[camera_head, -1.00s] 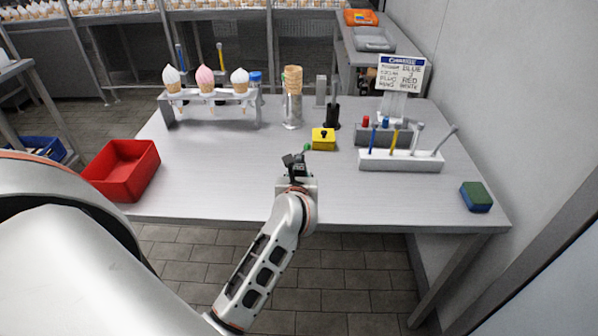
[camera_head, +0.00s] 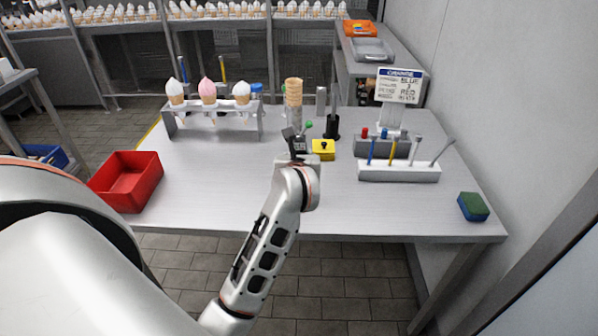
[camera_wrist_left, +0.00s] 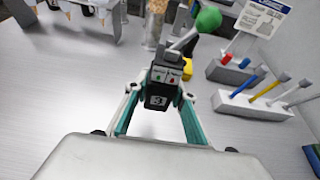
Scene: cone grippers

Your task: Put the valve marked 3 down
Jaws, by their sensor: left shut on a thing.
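The valve marked 3 (camera_wrist_left: 160,92) is a dark block with a 3 on its face, a small panel with red and green marks, and a lever ending in a green knob. It sits between the fingers of my left gripper (camera_wrist_left: 158,108), which is shut on it. In the head view my left gripper (camera_head: 297,150) and the valve are over the middle of the table, just left of a yellow block (camera_head: 323,151). The arm hides part of the valve, and I cannot tell whether its base touches the table. My right gripper is not in view.
A cone stack (camera_head: 294,92) in a clear holder stands behind the gripper. A cone rack (camera_head: 215,118) is back left, a red bin (camera_head: 128,182) left. A white tool rack (camera_head: 398,173), a sign (camera_head: 399,86) and a sponge (camera_head: 473,207) are right. The front table is clear.

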